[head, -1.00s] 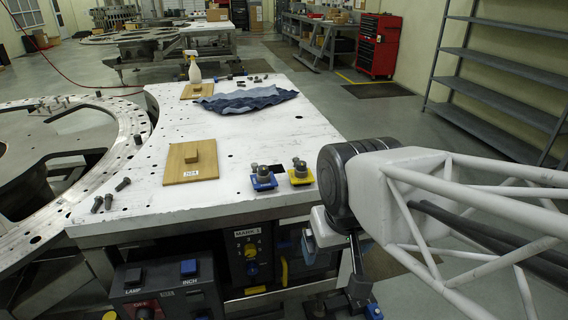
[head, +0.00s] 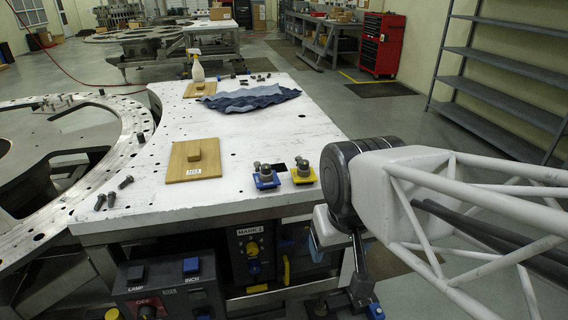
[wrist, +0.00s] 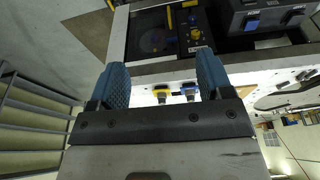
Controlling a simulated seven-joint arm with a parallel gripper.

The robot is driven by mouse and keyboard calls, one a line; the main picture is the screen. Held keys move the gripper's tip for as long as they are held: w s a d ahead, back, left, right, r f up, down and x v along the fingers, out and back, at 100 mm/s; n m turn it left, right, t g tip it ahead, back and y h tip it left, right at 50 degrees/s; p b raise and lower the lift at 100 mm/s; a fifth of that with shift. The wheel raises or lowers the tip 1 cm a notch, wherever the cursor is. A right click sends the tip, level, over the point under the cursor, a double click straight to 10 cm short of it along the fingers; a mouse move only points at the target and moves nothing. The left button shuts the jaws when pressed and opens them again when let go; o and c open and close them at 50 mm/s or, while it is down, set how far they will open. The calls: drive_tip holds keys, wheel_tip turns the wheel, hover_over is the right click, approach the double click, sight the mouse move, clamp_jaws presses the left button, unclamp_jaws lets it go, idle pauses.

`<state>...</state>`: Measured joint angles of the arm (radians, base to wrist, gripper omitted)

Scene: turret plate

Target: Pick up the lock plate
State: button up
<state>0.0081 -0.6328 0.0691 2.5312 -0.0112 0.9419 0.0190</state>
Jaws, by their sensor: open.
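I cannot tell for certain which piece is the lock plate. A blue plate (head: 266,181) and a yellow plate (head: 303,176), each with dark metal fittings on top, sit side by side near the front right edge of the white table. They also show in the wrist view, the yellow one (wrist: 160,94) left of the blue one (wrist: 188,92). A wooden board (head: 188,170) with a small block and a white label lies further left. My gripper (wrist: 162,75) is open and empty, its two blue fingers spread. It hangs off the table's front right edge, apart from both plates.
The white table (head: 240,140) has free room in its middle. A blue cloth (head: 250,99), a spray bottle (head: 197,68) and a second wooden board (head: 198,91) lie further back. Loose bolts (head: 115,195) lie at the left edge. A control box (head: 165,290) stands below the front.

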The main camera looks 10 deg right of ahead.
drive_tip(key=w, duration=0.1)
drive_tip(key=m+h, duration=0.3)
drive_tip(key=m, duration=0.7)
hover_over(304, 162)
drive_tip(key=s+a, duration=0.1)
drive_tip(key=a, duration=0.1)
wheel_tip(304, 162, down, 5)
drive_tip(key=shift+s, duration=0.15)
drive_tip(key=shift+x, duration=1.2)
drive_tip(key=shift+f, duration=0.1)
drive_tip(key=shift+x, duration=2.55)
drive_tip(key=shift+d, duration=0.1)
